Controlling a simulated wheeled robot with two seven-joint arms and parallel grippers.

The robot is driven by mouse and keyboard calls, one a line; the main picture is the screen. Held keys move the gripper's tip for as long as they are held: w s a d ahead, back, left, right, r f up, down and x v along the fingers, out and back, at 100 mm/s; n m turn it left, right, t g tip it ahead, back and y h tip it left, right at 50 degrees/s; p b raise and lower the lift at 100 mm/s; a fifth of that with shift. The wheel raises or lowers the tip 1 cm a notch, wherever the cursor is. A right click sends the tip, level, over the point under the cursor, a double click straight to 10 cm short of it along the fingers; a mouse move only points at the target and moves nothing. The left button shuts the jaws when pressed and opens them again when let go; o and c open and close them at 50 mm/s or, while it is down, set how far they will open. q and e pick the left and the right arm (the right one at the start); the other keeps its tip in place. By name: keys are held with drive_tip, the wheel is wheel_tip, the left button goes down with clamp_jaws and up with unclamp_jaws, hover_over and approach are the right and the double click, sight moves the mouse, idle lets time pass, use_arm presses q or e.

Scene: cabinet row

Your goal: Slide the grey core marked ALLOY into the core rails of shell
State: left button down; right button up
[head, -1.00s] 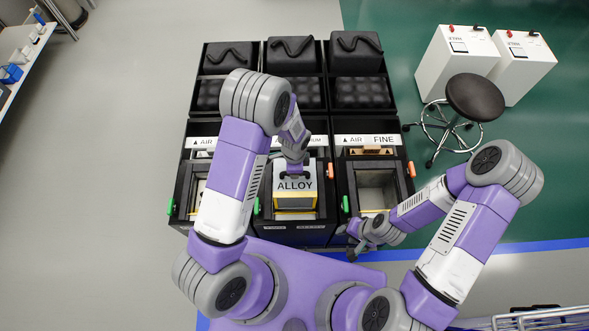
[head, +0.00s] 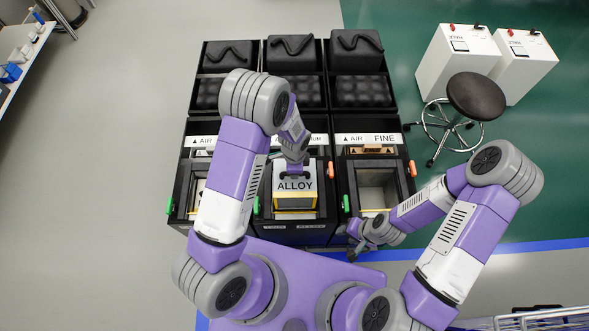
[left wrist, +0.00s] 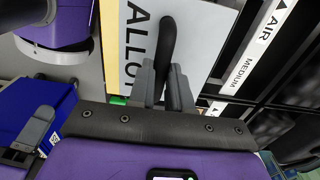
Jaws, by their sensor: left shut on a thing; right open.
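The grey core marked ALLOY (head: 296,187) is in the middle black shell (head: 287,231), with its label and a yellow lower edge showing. My left gripper (head: 295,165) reaches down from above and is shut on the core's black handle. In the left wrist view the gripper (left wrist: 162,85) has its fingers around that black handle (left wrist: 168,45), with the ALLOY face (left wrist: 140,45) beside it. How deep the core sits on the rails cannot be told. My right gripper (head: 355,243) is open and empty in front of the right shell (head: 349,208).
The right shell holds an open, empty-looking bay (head: 377,187). Orange (head: 412,169) and green (head: 346,204) latches stick out at the shell sides. The left shell is partly hidden by my left arm. A stool (head: 475,96) and white boxes (head: 457,60) stand at right.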

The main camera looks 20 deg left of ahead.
use_arm(q)
drive_tip(key=shift+f+b, duration=6.85)
drive_tip(key=shift+f, duration=1.65)
drive_tip(key=c, duration=1)
unclamp_jaws()
